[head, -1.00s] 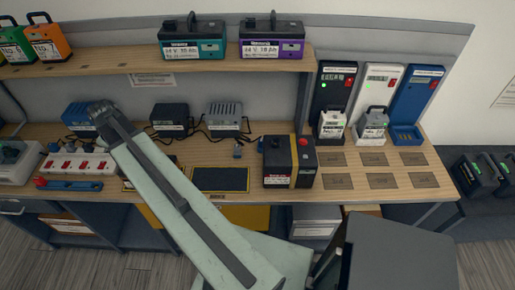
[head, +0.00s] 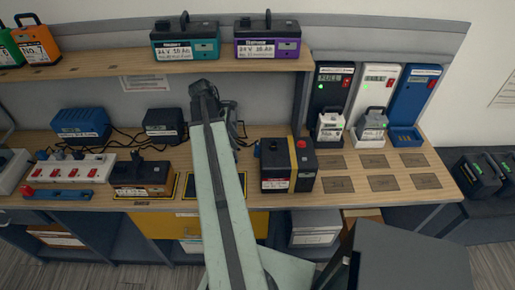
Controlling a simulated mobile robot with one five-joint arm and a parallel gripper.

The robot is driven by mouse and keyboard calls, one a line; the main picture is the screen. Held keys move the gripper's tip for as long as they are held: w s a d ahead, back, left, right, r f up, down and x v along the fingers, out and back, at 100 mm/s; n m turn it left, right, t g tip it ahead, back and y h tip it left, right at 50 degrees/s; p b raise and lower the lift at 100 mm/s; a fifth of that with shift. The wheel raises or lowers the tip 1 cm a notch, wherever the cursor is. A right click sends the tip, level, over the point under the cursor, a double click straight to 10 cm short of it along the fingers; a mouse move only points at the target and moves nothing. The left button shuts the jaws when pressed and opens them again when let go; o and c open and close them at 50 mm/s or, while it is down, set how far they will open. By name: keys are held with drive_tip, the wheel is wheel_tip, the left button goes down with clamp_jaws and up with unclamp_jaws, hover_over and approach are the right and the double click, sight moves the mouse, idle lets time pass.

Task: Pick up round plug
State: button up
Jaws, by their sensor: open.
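I cannot make out the round plug for certain. The bench spot right of centre, where a small plug-like piece stood, is now largely behind my arm. A small bluish piece (head: 257,149) shows at the left side of the black, yellow-striped battery (head: 302,165); I cannot tell whether it is a plug. My gripper (head: 236,128) is open, mostly hidden behind my forearm, over the back of the bench in front of the grey charger. I cannot see its fingertips clearly or anything between them.
A blue charger (head: 81,126) and a dark charger (head: 165,126) stand at the back with cables. A power strip (head: 70,170) and another battery (head: 143,177) are at the left. The shelf (head: 110,66) with batteries overhangs the bench. Flat plates (head: 383,183) at the right are bare.

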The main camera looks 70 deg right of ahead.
sight(257, 143)
drive_tip(key=s+d+f+b, duration=0.1)
drive_tip(key=s, duration=0.2)
drive_tip(key=s+d+f+b, duration=0.1)
drive_tip(key=s+f+b, duration=0.1)
drive_tip(key=s+d+f+b, duration=0.1)
drive_tip(key=s+f+b, duration=0.1)
drive_tip(key=s, duration=0.1)
drive_tip(key=shift+s+d, duration=0.15)
drive_tip(key=shift+s, duration=0.2)
drive_tip(key=shift+r, duration=0.15)
drive_tip(key=shift+c, duration=0.3)
clamp_jaws()
